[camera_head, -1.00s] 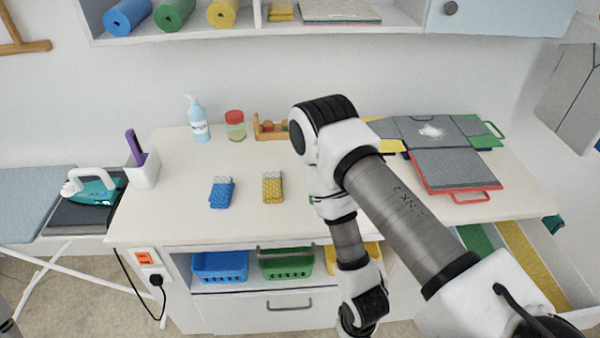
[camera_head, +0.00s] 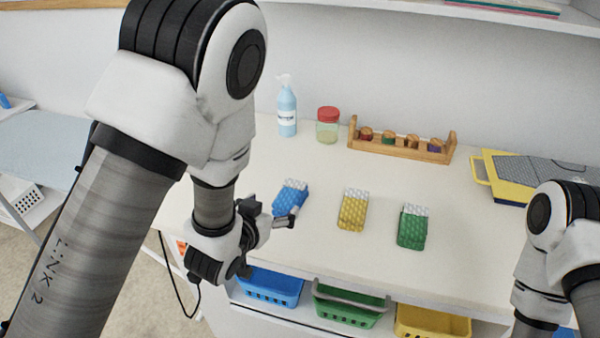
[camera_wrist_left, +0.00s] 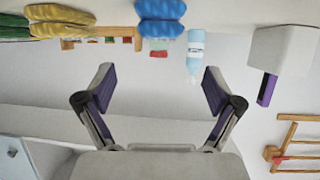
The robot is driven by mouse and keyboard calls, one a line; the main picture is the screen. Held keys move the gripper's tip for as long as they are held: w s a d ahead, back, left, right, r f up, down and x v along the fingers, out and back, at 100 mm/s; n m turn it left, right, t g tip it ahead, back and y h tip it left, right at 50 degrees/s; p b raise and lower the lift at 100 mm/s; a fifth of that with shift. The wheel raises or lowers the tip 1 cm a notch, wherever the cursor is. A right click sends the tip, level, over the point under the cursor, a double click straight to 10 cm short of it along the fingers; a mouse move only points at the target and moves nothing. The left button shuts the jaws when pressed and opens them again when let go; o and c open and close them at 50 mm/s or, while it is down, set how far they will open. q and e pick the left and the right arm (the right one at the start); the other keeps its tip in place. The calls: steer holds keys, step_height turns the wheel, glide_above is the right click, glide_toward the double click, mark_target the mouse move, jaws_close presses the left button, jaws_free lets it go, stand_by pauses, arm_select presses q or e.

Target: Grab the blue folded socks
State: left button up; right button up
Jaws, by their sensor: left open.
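The blue folded socks (camera_head: 290,198) lie on the white table, with a pale patterned end toward the back. They also show at the top edge of the left wrist view (camera_wrist_left: 160,10). My left gripper (camera_head: 273,213) is open and empty, just in front of the socks at the table's front left. In the left wrist view its two spread fingers (camera_wrist_left: 155,90) have nothing between them. In the head view its fingers overlap the near side of the socks; contact cannot be told. My right arm shows at the right edge, but its gripper is out of view.
Yellow socks (camera_head: 353,211) and green socks (camera_head: 412,228) lie to the right. Behind stand a blue bottle (camera_head: 287,108), a red-lidded jar (camera_head: 328,126) and a wooden rack (camera_head: 402,142). Blue, green and yellow baskets (camera_head: 432,322) sit below the tabletop.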

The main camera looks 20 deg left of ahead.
mark_target(281, 208)
arm_select(q)
steer(key=f, duration=0.1)
steer(key=w+f, duration=0.1)
steer(key=f+b, duration=0.1)
steer(key=shift+w+d+f, duration=0.15)
steer(key=shift+w+f, duration=0.15)
steer(key=shift+f, duration=0.05)
steer(key=shift+w+f, duration=0.1)
steer(key=shift+f, duration=0.1)
steer(key=shift+w+d+p, duration=0.2)
steer(key=shift+w+p, duration=0.3)
steer(key=shift+w, duration=0.3)
steer(key=x, duration=0.3)
steer(key=shift+s+f, duration=0.1)
steer(key=shift+f, duration=0.2)
steer(key=shift+s+r, duration=0.1)
steer(key=shift+r, duration=0.05)
steer(key=shift+s, duration=0.15)
steer(key=c, duration=1.2)
arm_select(e)
steer(key=shift+s+f, duration=0.5)
steer(key=shift+f, duration=0.1)
